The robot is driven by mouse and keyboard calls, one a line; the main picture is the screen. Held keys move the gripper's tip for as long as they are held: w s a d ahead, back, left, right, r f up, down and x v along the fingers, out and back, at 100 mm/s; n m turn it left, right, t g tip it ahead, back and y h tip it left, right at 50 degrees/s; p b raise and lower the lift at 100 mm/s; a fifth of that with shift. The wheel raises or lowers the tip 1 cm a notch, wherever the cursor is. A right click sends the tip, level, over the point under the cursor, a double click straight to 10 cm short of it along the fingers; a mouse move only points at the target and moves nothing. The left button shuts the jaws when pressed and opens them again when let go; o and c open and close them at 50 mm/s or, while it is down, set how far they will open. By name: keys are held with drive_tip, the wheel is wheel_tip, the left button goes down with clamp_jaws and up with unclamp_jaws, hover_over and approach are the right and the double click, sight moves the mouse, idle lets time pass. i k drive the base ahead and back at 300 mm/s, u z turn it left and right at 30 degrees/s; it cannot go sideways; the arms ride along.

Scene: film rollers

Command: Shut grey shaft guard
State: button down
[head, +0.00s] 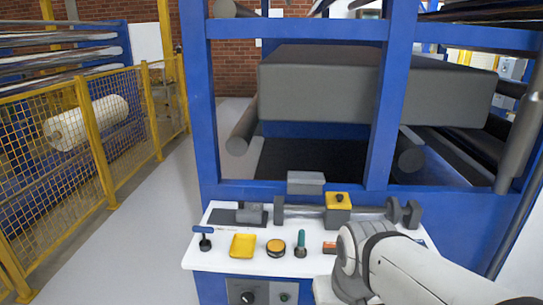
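A small grey plate (305,182) stands up at the back edge of the white worktop, behind a horizontal grey shaft (302,212). It looks like the shaft guard, raised clear of the shaft, though its hinge is too small to make out. The shaft runs between a grey bracket on the left and a yellow block (338,210) with a dark knob. My arm reaches in from the lower right, its rounded wrist in front of the worktop's right part. My gripper's fingers do not show.
The white worktop (222,262) carries a blue-handled tool (204,236), yellow tray (242,246), orange-topped round item (276,248) and green-handled tool (300,243). Grey hooked brackets (404,212) stand at right. Blue frame posts (392,95) rise behind. Open floor and a yellow fence lie left.

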sight(299, 182)
drive_tip(key=u, duration=0.15)
drive_tip(key=i, duration=0.9)
drive_tip(key=u, duration=0.1)
